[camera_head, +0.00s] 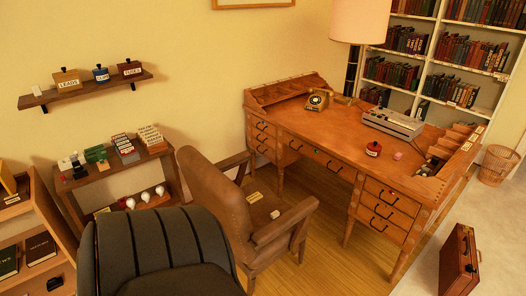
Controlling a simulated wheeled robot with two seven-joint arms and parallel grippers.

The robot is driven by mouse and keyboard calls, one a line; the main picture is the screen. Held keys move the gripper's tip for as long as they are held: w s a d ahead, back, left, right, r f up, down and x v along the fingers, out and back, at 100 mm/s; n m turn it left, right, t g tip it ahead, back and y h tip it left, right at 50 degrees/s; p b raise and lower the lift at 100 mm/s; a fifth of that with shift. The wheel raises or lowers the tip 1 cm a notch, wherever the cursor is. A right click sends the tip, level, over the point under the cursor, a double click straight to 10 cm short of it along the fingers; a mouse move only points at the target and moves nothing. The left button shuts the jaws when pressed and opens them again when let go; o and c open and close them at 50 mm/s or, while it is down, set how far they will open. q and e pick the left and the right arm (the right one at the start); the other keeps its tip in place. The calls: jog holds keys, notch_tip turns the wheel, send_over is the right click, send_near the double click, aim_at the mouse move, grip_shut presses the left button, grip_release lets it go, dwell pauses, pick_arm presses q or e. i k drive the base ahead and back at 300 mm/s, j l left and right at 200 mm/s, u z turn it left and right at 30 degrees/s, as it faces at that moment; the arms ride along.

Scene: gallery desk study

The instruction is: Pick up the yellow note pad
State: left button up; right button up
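A small pale yellow pad-like item (255,197) lies on the seat of the brown leather armchair (215,195). It is too small to tell for certain that it is the note pad. A small whitish item (275,214) is near it, at the chair's front armrest. A yellow block-like item (8,184) also shows at the far left edge, on the top of a wooden shelf unit, partly cut off by the picture edge. Neither of my grippers is in view.
A dark ribbed chair back (160,250) fills the lower left foreground. A brown briefcase (459,262) stands at lower right. Wooden floor (330,262) is clear between armchair and briefcase.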

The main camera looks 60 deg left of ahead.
aim_at(252, 198)
jog(key=j+z, duration=0.1)
jog(key=j, duration=1.1)
jog(key=k+j+z, duration=0.15)
jog(key=j, duration=1.05)
